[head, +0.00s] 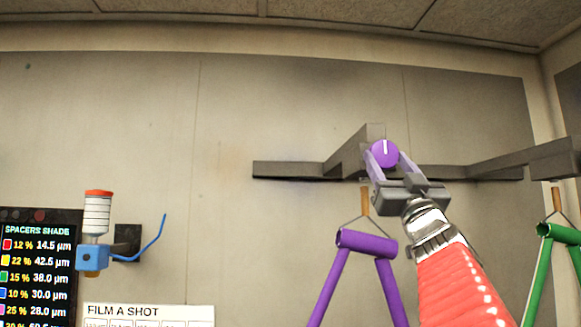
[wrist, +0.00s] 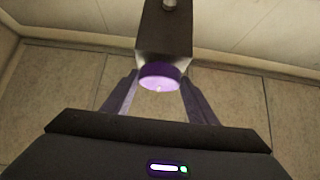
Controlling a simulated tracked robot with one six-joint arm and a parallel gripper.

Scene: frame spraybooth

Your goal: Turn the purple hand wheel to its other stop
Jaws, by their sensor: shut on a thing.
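The purple hand wheel (head: 385,153) is a small round knob on the end of a grey bracket on the back wall. A white mark on its face points straight up in the head view. My gripper (head: 382,161) reaches up from the lower right and is shut on the wheel, one finger on each side. In the wrist view the wheel (wrist: 159,76) sits between the tips of my two fingers, below a dark block (wrist: 164,30). The wheel's stops cannot be made out.
A purple tube frame (head: 365,245) hangs below the wheel, left of my arm. A green tube frame (head: 548,260) hangs at the right. A grey rail (head: 290,170) runs along the wall. A blue-based cup (head: 93,258) and a dark shade board (head: 38,270) are at the left.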

